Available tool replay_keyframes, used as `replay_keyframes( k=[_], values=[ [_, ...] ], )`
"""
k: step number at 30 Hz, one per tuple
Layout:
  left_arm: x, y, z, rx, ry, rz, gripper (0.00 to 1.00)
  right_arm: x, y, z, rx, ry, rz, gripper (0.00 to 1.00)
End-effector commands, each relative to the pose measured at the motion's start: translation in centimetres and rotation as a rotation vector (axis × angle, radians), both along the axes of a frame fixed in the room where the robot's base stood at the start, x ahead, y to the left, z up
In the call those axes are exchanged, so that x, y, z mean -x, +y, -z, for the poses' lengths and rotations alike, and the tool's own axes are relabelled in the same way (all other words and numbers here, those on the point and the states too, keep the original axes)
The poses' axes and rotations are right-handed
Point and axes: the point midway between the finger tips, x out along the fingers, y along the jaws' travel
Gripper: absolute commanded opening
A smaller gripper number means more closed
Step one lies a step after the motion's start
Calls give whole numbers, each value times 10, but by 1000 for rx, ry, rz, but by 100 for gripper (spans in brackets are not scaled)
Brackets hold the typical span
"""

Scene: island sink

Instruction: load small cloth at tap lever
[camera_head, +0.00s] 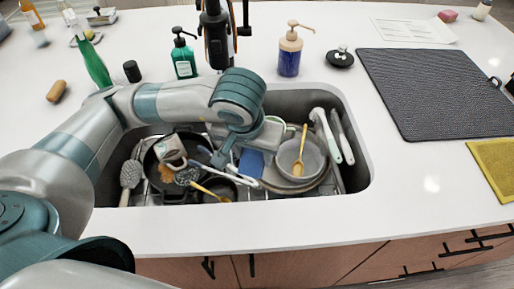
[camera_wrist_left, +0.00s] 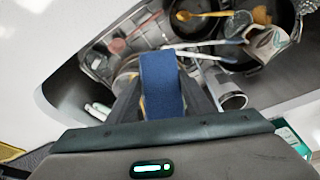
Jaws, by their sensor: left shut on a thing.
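A small blue cloth (camera_wrist_left: 162,85) is pinched between the fingers of my left gripper (camera_wrist_left: 160,108) in the left wrist view. In the head view the blue cloth (camera_head: 251,163) shows low in the sink, below my left wrist, which partly hides the fingers. My right gripper is not in view.
The sink (camera_head: 355,165) holds a dark pan (camera_head: 153,172), a grey bowl (camera_head: 288,162) with a yellow spoon, a mug (camera_head: 171,150) and brushes. A green bottle (camera_head: 183,58) and a blue soap pump (camera_head: 290,55) flank the tap. A dark mat (camera_head: 436,90) lies right.

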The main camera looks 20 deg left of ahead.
Motion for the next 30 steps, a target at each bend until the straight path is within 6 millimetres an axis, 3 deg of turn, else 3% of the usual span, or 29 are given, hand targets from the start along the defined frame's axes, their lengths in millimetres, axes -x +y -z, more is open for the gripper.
replay_keyframes(
  k=[16, 30],
  values=[
    [-4, 4, 1, -1, 1, -1, 25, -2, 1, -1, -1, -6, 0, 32],
    [-26, 28, 7, -1, 3, -3, 25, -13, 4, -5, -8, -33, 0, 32]
  ],
)
